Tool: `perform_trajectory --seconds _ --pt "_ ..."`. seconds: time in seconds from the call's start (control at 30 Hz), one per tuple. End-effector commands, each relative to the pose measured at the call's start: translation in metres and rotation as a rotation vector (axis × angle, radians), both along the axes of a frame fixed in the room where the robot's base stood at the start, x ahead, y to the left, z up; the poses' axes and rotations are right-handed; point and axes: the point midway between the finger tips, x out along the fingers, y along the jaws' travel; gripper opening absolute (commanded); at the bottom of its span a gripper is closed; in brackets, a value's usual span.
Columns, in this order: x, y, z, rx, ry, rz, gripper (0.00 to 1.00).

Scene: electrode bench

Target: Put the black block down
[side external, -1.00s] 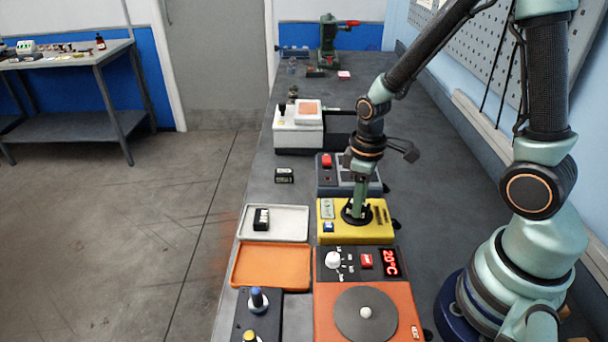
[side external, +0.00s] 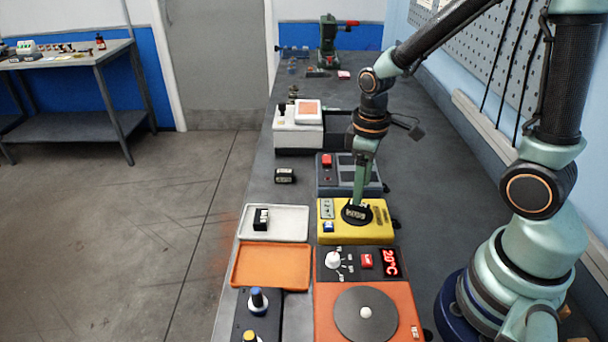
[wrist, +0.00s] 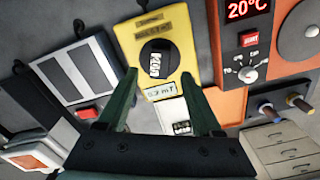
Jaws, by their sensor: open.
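A black block with a white label (side external: 355,212) lies on the round black pad of the yellow device (side external: 383,229). In the wrist view the block (wrist: 154,65) sits on the pad, ahead of and between my fingertips. My gripper (side external: 361,198) is open just above the block, with nothing between its fingers. In the wrist view its two green fingers (wrist: 160,75) stand wide apart. Another dark block (side external: 261,219) lies in the white tray (side external: 288,224), and one more (side external: 285,176) lies on the bench.
An orange tray (side external: 272,267) and an orange hotplate (side external: 340,315) stand in front of the yellow device. A grey device with a red switch (side external: 347,186) stands behind it. A white box (side external: 298,139) is farther back.

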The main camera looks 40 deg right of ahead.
Motion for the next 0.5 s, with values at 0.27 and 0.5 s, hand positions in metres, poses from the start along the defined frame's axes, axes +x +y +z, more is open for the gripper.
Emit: perform_trajectory --seconds 0.27,0.5 --pt "0.001 0.000 0.053 0.000 -0.005 0.000 0.67" --pt "0.000 0.000 0.073 0.000 -0.007 -0.004 0.67"
